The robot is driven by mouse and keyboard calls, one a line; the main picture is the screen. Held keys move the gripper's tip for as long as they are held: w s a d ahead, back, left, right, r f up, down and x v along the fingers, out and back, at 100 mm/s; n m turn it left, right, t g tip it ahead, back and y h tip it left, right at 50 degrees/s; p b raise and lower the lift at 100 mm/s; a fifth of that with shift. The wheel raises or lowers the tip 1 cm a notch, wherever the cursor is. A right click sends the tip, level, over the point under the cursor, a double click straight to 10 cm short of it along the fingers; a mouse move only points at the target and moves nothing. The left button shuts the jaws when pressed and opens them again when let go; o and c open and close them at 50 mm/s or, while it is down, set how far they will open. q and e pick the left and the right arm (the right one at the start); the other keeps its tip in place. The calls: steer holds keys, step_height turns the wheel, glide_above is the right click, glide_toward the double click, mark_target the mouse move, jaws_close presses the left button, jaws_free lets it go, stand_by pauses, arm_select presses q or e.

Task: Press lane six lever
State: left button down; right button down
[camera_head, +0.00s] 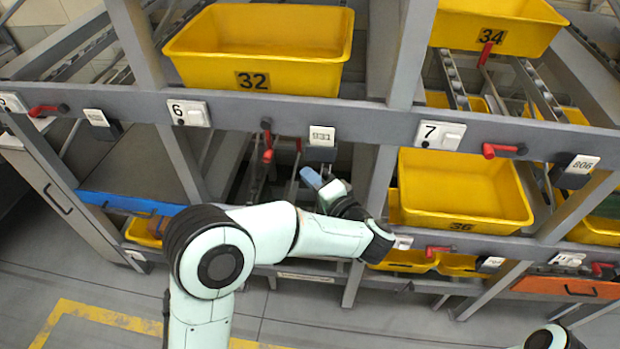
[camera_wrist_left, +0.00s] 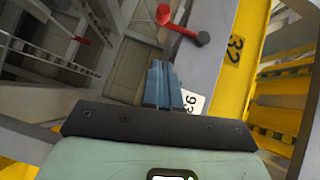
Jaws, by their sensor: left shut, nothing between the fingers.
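The lane 6 sign (camera_head: 190,113) is on the grey front rail. The red lever (camera_head: 267,142) to its right hangs down from a dark pivot, left of the 931 display (camera_head: 321,135). In the left wrist view this lever (camera_wrist_left: 176,22) is at the top, with the display label (camera_wrist_left: 192,102) beside the fingers. My left gripper (camera_head: 310,178) is below the rail, just under the display and lower right of the lever. Its blue fingers (camera_wrist_left: 163,85) are shut and empty, apart from the lever. My right gripper is not in view.
Yellow bin 32 (camera_head: 254,79) sits above the rail, and yellow bin 36 (camera_head: 462,195) is to the right. The lane 7 lever (camera_head: 503,151) points left. Grey posts flank the opening around my gripper. Another red lever (camera_wrist_left: 80,39) shows lower in the rack.

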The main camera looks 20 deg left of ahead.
mark_target(272, 155)
arm_select(q)
steer(key=w+a, duration=0.1)
steer(key=a, duration=0.2)
steer(key=w+a+f, duration=0.1)
steer(key=a, duration=0.2)
steer(key=w+a, duration=0.1)
steer(key=a, duration=0.2)
steer(key=shift+f, duration=0.15)
steer(key=shift+w, duration=0.1)
steer(key=shift+a, duration=0.2)
